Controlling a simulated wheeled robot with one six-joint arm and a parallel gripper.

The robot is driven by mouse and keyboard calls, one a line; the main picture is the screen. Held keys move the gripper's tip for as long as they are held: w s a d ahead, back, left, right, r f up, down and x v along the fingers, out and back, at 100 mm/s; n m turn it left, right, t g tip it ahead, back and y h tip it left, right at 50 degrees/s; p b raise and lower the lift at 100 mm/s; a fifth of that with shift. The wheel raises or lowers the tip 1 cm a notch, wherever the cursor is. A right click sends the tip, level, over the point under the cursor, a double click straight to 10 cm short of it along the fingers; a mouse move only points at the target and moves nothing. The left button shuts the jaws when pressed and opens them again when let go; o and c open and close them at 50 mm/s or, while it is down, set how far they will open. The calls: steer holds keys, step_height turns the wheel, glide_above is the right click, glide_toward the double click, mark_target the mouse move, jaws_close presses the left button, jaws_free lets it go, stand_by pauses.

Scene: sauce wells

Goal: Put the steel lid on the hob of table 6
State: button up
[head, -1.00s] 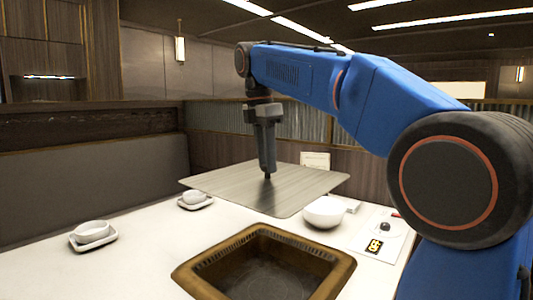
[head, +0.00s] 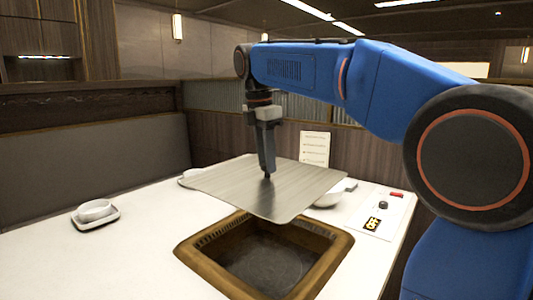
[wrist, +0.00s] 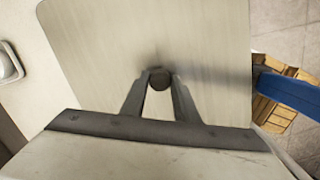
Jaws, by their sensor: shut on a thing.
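The steel lid (head: 285,200) is a flat square brushed-metal plate with a dark knob in its middle. My gripper (head: 267,177) is shut on the lid's knob (wrist: 159,79), with a finger on each side of it in the wrist view. The lid hangs above the table, and its near edge lies just behind and partly over the far rim of the hob. The hob (head: 190,252) is a square well with a brown wooden rim, sunk in the white table (head: 110,265). Its well is uncovered in front of the lid.
A white bowl on a saucer (head: 96,212) stands at the left. Another dish (head: 190,175) and a white bowl (head: 328,200) are partly hidden by the lid. A card (head: 315,147) stands behind.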

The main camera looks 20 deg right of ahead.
step_height(320, 180, down, 19)
steer(key=shift+f, duration=0.15)
stand_by(2.4)
steer(key=shift+f, duration=0.4)
stand_by(0.7)
steer(key=o, duration=2.1)
steer(key=shift+c, duration=0.2)
steer(key=shift+r, duration=0.1)
step_height(320, 180, up, 11)
stand_by(0.6)
